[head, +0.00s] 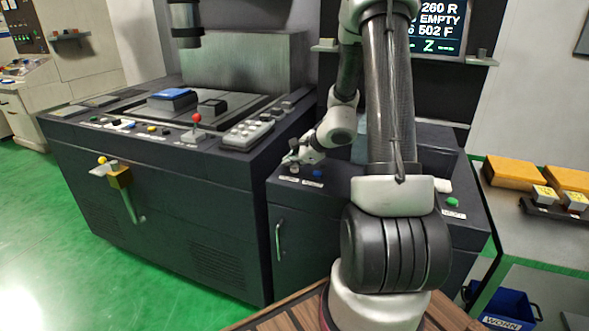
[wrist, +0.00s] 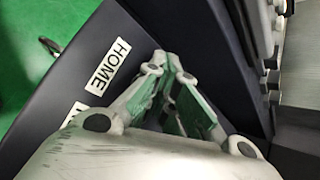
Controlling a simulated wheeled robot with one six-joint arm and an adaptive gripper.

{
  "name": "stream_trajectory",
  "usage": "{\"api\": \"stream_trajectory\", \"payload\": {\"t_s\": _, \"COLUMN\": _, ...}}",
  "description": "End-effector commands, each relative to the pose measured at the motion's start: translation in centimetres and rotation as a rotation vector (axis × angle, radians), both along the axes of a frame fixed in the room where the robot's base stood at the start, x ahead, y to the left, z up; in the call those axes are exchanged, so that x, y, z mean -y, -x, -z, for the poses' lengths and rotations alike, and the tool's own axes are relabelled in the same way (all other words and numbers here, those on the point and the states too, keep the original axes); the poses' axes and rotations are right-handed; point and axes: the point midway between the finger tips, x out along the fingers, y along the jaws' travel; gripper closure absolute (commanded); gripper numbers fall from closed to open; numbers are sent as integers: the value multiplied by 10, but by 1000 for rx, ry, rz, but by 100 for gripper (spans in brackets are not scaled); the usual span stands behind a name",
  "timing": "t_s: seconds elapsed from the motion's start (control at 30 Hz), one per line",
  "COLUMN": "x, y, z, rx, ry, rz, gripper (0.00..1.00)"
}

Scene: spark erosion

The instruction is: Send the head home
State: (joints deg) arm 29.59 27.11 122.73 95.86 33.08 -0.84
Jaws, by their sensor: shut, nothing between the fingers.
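My gripper (head: 293,158) is shut and empty. It is low over the left front part of the dark control console (head: 350,188), above a small pale button (head: 294,169) and beside a blue button (head: 318,173). In the wrist view, a white label reading HOME (wrist: 108,66) lies on the dark panel, left of the closed fingers (wrist: 170,68). The control belonging to that label is hidden behind the fingers. I cannot tell whether the fingertips touch it. Part of a second white label (wrist: 74,114) shows below HOME, mostly covered by my gripper.
A screen (head: 435,25) at the top right shows numbers, EMPTY and Z. The machine (head: 170,190) to the left carries a red-knobbed lever (head: 196,120) and a keypad (head: 248,134). A green button (head: 452,202) sits on the console's right. A side table (head: 545,225) holds orange boxes.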

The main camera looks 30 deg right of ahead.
Motion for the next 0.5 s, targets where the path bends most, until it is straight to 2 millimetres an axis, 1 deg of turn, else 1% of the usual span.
{"api": "stream_trajectory", "payload": {"t_s": 0.33, "x": 0, "y": 0, "z": 1, "rx": -1, "ry": 0, "rz": 1, "gripper": 100}}
{"api": "stream_trajectory", "payload": {"t_s": 0.5, "x": 0, "y": 0, "z": -3, "rx": 0, "ry": 1, "rz": -1, "gripper": 100}}
